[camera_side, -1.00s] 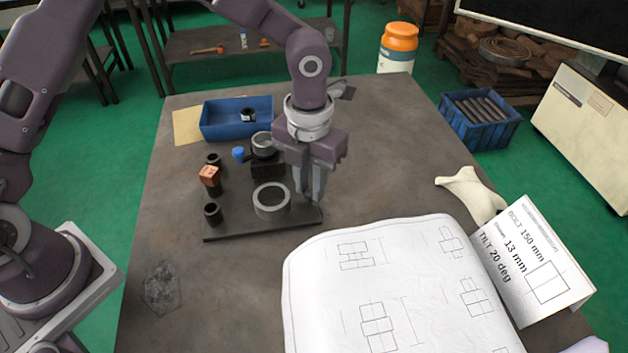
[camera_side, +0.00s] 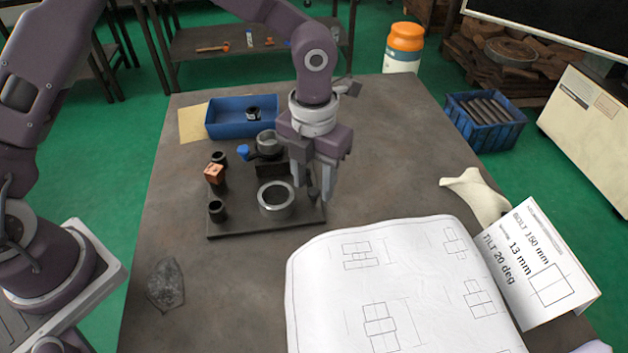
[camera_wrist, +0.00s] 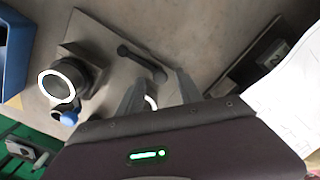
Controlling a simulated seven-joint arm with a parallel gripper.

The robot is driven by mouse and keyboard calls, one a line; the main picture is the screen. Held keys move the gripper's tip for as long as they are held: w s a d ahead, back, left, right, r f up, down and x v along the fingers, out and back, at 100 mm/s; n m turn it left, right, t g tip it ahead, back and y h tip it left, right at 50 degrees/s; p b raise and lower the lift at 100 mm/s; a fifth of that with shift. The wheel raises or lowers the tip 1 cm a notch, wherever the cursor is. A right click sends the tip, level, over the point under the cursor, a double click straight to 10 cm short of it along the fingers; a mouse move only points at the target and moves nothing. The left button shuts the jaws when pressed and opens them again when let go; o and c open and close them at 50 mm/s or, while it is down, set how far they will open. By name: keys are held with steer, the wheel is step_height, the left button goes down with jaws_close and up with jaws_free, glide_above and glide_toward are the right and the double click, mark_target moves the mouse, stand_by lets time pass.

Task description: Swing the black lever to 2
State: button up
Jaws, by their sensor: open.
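The black lever (camera_wrist: 140,61) shows in the wrist view as a dark bar with rounded ends, lying over a grey plate (camera_wrist: 105,40). Its right end is just beyond my fingertips. In the side view, a dark upright piece (camera_side: 312,184) shows at my fingers, and I cannot tell if they touch it. My gripper (camera_side: 320,200) is open, pointing down over the right edge of the dark base plate (camera_side: 225,232). Its two fingers also show apart in the wrist view (camera_wrist: 158,88).
A blue tray (camera_side: 225,122) is behind.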

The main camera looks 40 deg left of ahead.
mark_target(313, 191)
step_height(313, 191, up, 6)
steer(key=shift+r, duration=0.25)
steer(key=s+a+r+n+t+y, duration=0.25)
steer(key=s+a+r+n, duration=0.8)
steer(key=n, duration=0.55)
steer(key=s+a+r+n+t+h, duration=0.1)
steer(key=s+a+n, duration=0.1)
steer(key=s+n, duration=0.4)
steer(key=s+a+n+t+h, duration=0.1)
steer(key=s+n, duration=0.5)
steer(key=n, duration=0.7)
steer(key=shift+a+r+n+t, duration=0.35)
steer(key=shift+a+t, duration=0.2)
steer(key=shift+a, duration=0.2)
